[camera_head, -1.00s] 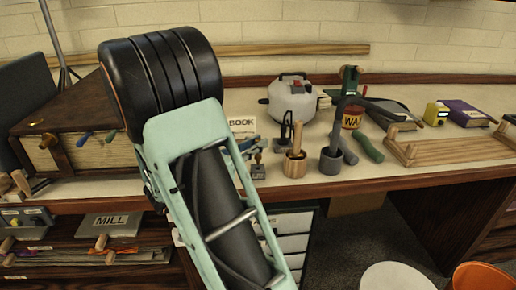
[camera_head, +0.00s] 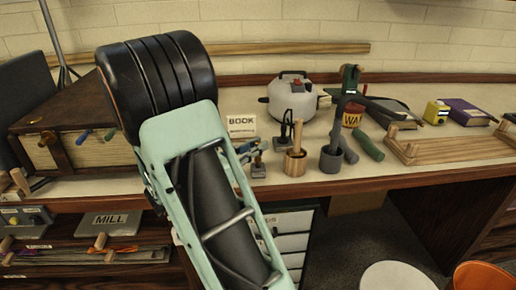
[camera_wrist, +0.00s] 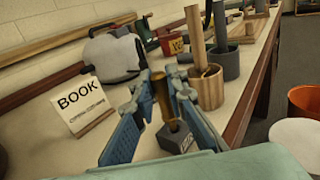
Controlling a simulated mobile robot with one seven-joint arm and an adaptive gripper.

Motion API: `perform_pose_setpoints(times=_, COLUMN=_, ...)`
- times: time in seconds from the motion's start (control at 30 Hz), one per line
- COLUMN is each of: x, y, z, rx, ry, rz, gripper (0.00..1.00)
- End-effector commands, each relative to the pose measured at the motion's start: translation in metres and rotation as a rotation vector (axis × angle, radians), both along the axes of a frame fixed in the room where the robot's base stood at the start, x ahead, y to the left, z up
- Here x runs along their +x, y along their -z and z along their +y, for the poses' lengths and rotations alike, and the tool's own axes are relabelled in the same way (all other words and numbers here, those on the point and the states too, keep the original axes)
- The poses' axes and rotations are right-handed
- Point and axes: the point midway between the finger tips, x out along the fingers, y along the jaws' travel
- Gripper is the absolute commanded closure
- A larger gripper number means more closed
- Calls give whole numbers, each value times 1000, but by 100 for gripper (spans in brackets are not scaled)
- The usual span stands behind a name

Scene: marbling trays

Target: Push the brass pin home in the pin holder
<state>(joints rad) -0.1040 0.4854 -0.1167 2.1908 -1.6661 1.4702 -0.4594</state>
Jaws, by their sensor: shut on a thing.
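My gripper (camera_wrist: 160,88) has blue fingers, closed around the upright brass pin (camera_wrist: 162,100), which leans slightly in the wrist view. The pin holder (camera_wrist: 172,138) is a small grey block with a pale label on its front, directly below the gripper. The pin's lower end meets the top of the holder; how deep it sits cannot be told. In the head view, my gripper (camera_head: 248,150) is partly behind my arm, just above the holder (camera_head: 258,171) near the table's front edge.
A BOOK sign (camera_wrist: 85,105) stands left of the gripper. A wooden cup (camera_wrist: 208,88) with a stick stands close on the right, with a dark grey cup (camera_head: 331,160) beyond it. A white pot (camera_head: 292,99) is behind. The table's front edge is close.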

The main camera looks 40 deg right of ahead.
Motion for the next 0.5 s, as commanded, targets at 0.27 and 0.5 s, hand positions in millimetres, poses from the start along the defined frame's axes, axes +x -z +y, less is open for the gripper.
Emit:
perform_pose_setpoints(times=0.27, x=0, y=8, z=0, rx=0, ry=0, rz=1, gripper=100)
perform_pose_setpoints(times=0.5, x=0, y=14, z=0, rx=0, ry=0, rz=1, gripper=100)
